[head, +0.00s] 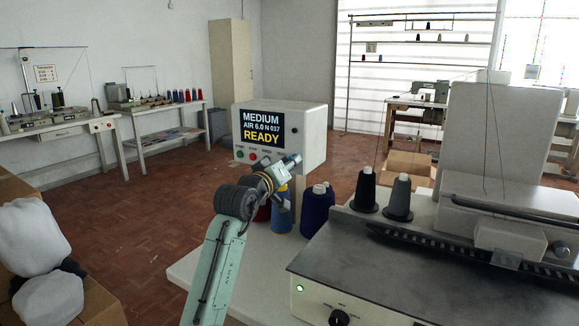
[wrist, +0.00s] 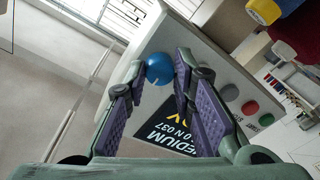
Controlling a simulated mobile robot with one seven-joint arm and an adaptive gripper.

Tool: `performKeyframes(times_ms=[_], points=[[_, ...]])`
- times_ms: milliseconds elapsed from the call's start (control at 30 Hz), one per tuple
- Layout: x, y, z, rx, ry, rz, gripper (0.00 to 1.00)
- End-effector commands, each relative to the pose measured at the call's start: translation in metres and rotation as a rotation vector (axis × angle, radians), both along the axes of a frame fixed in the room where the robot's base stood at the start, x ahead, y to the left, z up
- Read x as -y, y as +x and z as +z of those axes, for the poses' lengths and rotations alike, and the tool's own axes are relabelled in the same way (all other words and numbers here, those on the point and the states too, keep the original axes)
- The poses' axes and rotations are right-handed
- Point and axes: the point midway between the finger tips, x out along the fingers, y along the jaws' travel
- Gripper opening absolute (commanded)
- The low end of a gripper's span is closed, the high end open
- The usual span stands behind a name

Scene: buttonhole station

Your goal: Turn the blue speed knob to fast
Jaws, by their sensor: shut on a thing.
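The blue speed knob (wrist: 159,68) sits on the front of the white control box (head: 308,130), with a small pale mark near its edge. My gripper (wrist: 161,72) is shut on it, one fingertip on each side. In the head view my gripper (head: 292,161) reaches the lower right of the box front and hides the knob. The box's screen (head: 262,128) reads MEDIUM, AIR 6.0 N 037 and READY. In the wrist view the screen (wrist: 168,128) shows between the fingers, partly covered.
Green (head: 240,154) and red (head: 253,156) buttons sit under the screen, left of my gripper. A sewing machine (head: 500,190) fills the right side.

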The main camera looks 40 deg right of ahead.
Motion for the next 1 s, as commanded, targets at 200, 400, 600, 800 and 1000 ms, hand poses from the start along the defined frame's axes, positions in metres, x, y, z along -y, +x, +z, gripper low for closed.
performKeyframes(times_ms=[200,400,600,800,1000], points=[[0.0000,0.0001,-0.0031,0.164,0.068,0.000,0.00],[-0.0002,0.0007,-0.0043,0.339,0.142,-0.001,0.00],[-0.0005,0.0015,-0.0046,0.516,0.215,0.000,0.00],[-0.0007,0.0017,-0.0042,0.693,0.286,-0.001,0.00],[-0.0011,0.0027,-0.0049,0.866,0.361,-0.001,0.00]])
